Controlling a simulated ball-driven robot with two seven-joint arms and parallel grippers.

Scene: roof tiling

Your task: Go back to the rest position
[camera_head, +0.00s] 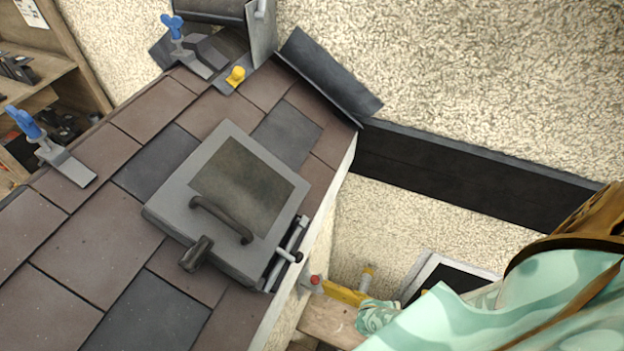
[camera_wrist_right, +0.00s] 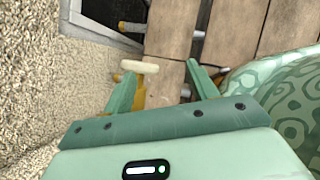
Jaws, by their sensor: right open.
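My right arm (camera_head: 490,310) comes in from the lower right in the head view, in a mint patterned cover. Its fingertips are hard to make out there, close to the wooden shelf. In the right wrist view my right gripper (camera_wrist_right: 160,82) is open, its two green fingers apart. A yellow tool with a pale rounded end (camera_wrist_right: 140,67) shows between and beyond the fingers. I cannot tell how far it is from them. My left gripper is not in view.
The tiled roof (camera_head: 80,255) carries a grey framed hatch (camera_head: 240,178) with a dark handle. Blue-handled brackets (camera_head: 45,140) stand along its upper edge. A rough wall (camera_head: 470,70) with a dark band (camera_head: 450,175) is behind. A wooden shelf (camera_head: 325,318) holds a yellow tool (camera_head: 345,293).

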